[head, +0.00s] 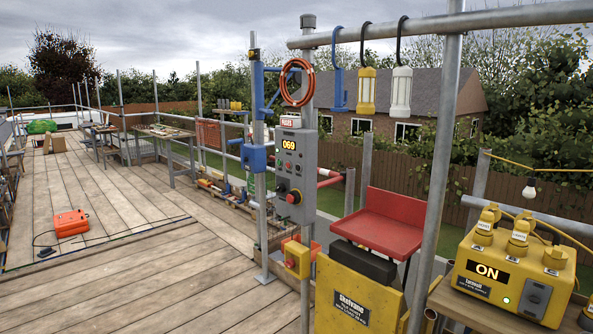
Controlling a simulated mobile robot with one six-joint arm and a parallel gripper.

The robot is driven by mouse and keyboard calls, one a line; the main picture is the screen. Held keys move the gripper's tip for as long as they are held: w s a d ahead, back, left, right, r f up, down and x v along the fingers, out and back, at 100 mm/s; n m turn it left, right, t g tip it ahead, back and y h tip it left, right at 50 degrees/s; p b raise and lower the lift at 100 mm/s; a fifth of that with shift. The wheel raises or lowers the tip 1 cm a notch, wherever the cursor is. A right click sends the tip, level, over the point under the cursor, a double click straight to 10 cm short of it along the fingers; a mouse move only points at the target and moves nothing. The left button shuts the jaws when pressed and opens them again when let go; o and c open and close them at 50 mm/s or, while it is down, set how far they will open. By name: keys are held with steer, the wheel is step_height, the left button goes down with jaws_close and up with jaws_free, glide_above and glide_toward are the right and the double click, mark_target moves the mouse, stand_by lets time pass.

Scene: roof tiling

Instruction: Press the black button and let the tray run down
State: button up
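A grey control box (296,168) hangs on a scaffold pole right of centre in the head view, with a lit display reading 069. On its face are small buttons, a black control (282,187) at the lower left and a red mushroom knob (294,197) below it. Which control is the black button is too small to tell for sure. A red tray (388,221) with a raised back sits right of the box, above a yellow lettered panel (358,298). My gripper is not in view.
A yellow box with a red button (297,258) is low on the pole. A yellow power unit (516,272) reading ON stands at right. Upright poles (437,170) flank the tray. An orange case (70,223) lies on the otherwise largely open planks at left.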

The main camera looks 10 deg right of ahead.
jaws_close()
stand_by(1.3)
